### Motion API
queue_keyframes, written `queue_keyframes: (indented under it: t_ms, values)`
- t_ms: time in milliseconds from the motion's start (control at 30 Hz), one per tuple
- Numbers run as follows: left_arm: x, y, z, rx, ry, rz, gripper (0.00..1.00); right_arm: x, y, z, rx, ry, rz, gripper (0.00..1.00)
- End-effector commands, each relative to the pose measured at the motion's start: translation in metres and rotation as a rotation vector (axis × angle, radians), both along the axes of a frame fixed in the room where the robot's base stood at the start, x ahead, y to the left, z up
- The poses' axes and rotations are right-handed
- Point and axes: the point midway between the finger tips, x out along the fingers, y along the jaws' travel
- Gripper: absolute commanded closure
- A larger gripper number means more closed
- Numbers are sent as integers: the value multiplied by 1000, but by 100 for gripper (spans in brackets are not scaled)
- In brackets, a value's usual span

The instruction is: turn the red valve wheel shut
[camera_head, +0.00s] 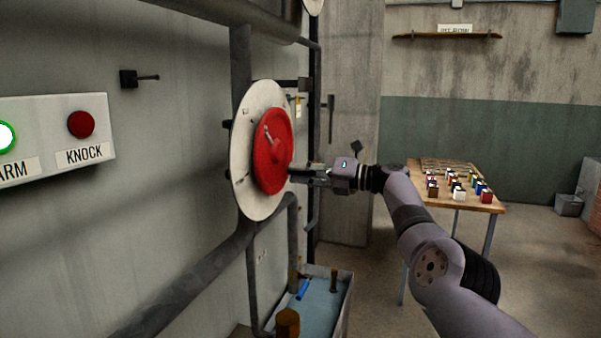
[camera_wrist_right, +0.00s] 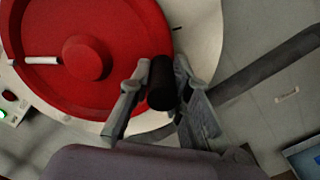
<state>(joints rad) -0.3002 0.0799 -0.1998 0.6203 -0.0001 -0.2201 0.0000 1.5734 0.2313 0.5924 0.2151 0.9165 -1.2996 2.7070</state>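The red valve wheel (camera_head: 268,160) is a solid red disc with a raised hub, mounted on a round cream plate (camera_head: 245,190) on the left wall. A white pointer mark shows on the wheel. In the right wrist view the wheel (camera_wrist_right: 125,30) fills the upper left. A black handle (camera_wrist_right: 161,84) stands out near its rim. My right gripper (camera_head: 297,174) is at the wheel's right side. In the wrist view its fingers (camera_wrist_right: 162,75) lie close against both sides of the handle, with no clear gap. My left gripper is not in view.
Pipes (camera_head: 241,70) run behind and below the plate. A wall panel (camera_head: 50,140) with a red KNOCK button is at the left. A blue-floored trough (camera_head: 345,300) stands below. A wooden table (camera_head: 470,203) with several small coloured items stands at the right.

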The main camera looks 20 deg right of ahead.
Motion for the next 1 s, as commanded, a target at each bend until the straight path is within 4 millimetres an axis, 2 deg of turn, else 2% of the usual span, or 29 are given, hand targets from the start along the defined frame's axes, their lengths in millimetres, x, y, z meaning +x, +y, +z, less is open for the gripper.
queue_keyframes:
  t_ms: [33, 333, 833, 1000]
  values:
    - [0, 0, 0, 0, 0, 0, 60, 1, -2, -5, -3, 5, -4, 79]
    - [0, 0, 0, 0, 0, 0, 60, 1, -2, -5, -3, 6, -5, 60]
    - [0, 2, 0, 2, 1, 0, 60, 0, -1, -2, -2, 1, -2, 60]
    - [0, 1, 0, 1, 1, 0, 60, -2, -6, -2, -1, 0, -2, 60]
